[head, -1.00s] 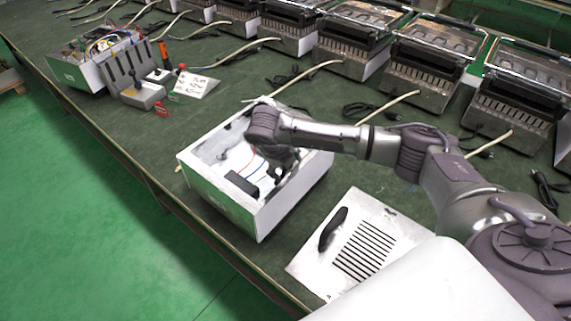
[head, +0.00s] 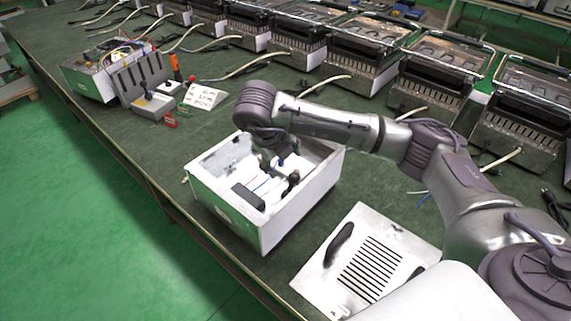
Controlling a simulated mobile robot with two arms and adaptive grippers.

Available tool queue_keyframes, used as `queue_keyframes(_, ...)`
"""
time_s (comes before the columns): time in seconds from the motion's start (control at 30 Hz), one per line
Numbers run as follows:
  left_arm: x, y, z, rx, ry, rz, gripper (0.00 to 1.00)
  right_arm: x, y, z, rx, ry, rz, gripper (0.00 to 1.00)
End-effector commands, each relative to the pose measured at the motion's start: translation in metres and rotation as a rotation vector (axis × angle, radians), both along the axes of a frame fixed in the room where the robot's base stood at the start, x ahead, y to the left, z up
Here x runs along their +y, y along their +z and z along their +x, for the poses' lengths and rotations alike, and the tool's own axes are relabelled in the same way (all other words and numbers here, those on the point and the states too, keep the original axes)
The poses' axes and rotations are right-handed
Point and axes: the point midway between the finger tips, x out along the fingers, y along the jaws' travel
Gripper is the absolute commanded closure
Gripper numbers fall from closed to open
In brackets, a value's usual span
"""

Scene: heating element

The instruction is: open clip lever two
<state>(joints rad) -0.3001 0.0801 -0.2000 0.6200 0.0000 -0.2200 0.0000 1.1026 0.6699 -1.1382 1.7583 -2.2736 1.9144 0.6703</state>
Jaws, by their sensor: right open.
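An open white metal box (head: 288,218) stands on the green workbench. Inside it are red and blue wires (head: 262,183), white parts and a black block (head: 248,197). The clip levers are too small to tell apart, so I cannot single out lever two. My right arm reaches in from the right, its wrist over the box's back rim. My right gripper (head: 285,172) points down inside the box, open, close above the wires. I cannot see it holding anything. My left gripper is not in view.
A slotted metal panel with a black handle (head: 400,232) lies right of the box. Several toaster-like appliances (head: 362,65) line the bench's back. A second box with wires (head: 92,82), small levers (head: 152,105) and a white card (head: 203,97) stand at the left.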

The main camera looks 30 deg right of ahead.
Motion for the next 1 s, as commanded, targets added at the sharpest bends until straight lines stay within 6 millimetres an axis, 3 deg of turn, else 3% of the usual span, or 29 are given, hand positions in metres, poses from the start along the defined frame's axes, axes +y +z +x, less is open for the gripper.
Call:
queue_keyframes(0.23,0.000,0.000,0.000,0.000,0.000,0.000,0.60,0.000,0.001,0.000,0.000,0.000,0.000,0.30)
queue_keyframes(0.47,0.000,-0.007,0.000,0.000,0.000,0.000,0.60,-0.012,-0.005,0.007,0.081,0.117,-0.010,0.69)
queue_keyframes(0.67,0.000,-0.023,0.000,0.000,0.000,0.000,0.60,-0.048,-0.016,0.024,0.303,0.517,0.014,1.00)
queue_keyframes(1.0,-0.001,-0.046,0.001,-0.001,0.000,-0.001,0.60,-0.103,-0.023,0.046,0.473,1.291,0.156,1.00)
